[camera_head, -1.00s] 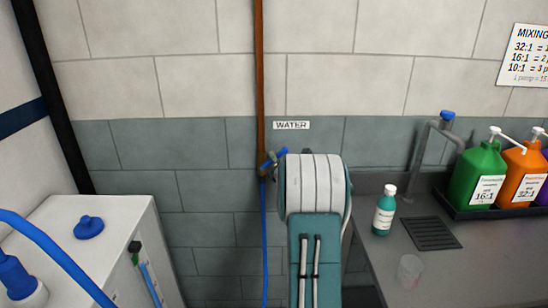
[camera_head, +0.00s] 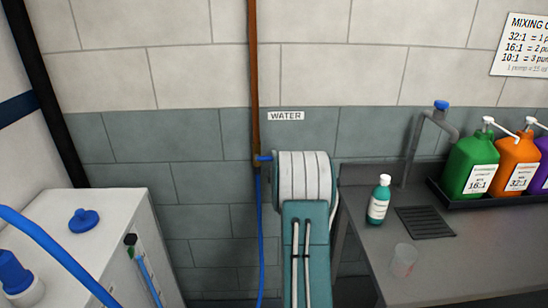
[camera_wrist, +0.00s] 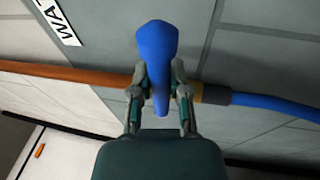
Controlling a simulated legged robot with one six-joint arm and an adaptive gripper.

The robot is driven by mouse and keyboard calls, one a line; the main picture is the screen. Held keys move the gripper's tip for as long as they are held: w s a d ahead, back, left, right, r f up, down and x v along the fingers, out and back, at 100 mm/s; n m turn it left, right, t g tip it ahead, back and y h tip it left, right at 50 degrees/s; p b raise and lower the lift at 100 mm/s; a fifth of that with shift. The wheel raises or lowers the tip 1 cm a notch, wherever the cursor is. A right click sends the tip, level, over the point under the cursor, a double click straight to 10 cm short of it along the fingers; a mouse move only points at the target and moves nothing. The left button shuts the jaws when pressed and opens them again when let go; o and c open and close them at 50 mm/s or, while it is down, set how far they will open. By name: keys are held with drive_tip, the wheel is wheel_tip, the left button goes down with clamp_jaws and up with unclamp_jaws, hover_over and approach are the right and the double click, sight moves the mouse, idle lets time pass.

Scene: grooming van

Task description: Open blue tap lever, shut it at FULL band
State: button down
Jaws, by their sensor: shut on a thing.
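The blue tap lever (camera_head: 264,158) is on the copper pipe below the WATER label. In the wrist view the lever (camera_wrist: 156,50) lies crosswise to the pipe. My gripper (camera_wrist: 157,78) is shut on it, one finger on each side. In the head view my white and teal arm hides the fingers. The white tank (camera_head: 62,220) at lower left has a sight tube (camera_head: 147,277) on its front. The tube shows blue, with a green part near its black top. I cannot read any FULL marking.
A blue hose (camera_head: 260,240) hangs down from the tap. Another blue hose (camera_head: 60,256) crosses above the tank. A blue cap (camera_head: 84,221) sits on the tank. On the right, the counter (camera_head: 455,260) holds a teal bottle (camera_head: 378,202), a clear cup (camera_head: 403,260) and coloured jugs (camera_head: 472,166).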

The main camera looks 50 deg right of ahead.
drive_tip(key=shift+s+f+m, duration=0.15)
drive_tip(key=shift+f+m, duration=0.15)
drive_tip(key=shift+f, duration=0.05)
drive_tip(key=c, duration=0.6)
unclamp_jaws()
drive_tip(key=shift+d, duration=0.1)
drive_tip(key=shift+r, duration=0.1)
drive_tip(key=v, duration=1.2)
